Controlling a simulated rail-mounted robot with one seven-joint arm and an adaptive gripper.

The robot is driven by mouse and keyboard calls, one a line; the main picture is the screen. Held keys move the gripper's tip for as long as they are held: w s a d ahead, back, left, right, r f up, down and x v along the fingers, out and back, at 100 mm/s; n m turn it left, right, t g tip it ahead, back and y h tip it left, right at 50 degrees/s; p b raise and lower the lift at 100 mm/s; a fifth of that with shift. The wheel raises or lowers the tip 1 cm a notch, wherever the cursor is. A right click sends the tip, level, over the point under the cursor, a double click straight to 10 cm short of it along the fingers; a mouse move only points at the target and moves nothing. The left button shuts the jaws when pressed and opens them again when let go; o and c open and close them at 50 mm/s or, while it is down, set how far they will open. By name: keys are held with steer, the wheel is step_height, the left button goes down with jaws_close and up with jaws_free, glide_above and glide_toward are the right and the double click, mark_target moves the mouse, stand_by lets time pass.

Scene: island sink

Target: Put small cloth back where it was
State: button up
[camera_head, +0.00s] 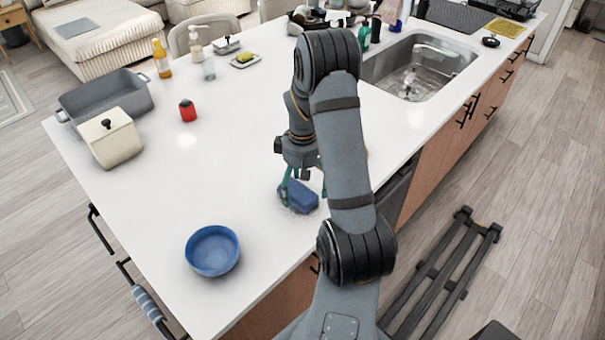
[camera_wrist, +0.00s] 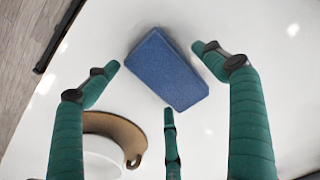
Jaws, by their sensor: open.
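A blue block-shaped item (camera_head: 302,195), which could be the small cloth folded or a sponge, lies on the white countertop near its front edge. It also shows in the wrist view (camera_wrist: 166,68), lying tilted. My gripper (camera_head: 300,184) points down over it. In the wrist view its green fingers (camera_wrist: 158,78) are spread around the blue item, with visible gaps at the sides, and hold nothing. I cannot tell whether the lower finger touches it. A blue-and-white striped cloth (camera_head: 147,304) hangs on a handle at the island's left end.
A blue bowl (camera_head: 212,250) stands left of my gripper. A white round item with a brown ring (camera_wrist: 113,131) is close to my fingers. A cream lidded pot (camera_head: 112,142), grey tray (camera_head: 105,95) and red item (camera_head: 187,111) stand farther left. The sink (camera_head: 418,65) is at back right.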

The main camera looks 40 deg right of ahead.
mark_target(303, 189)
step_height(303, 189, up, 12)
steer(key=shift+f, duration=0.25)
steer(key=shift+d, duration=0.1)
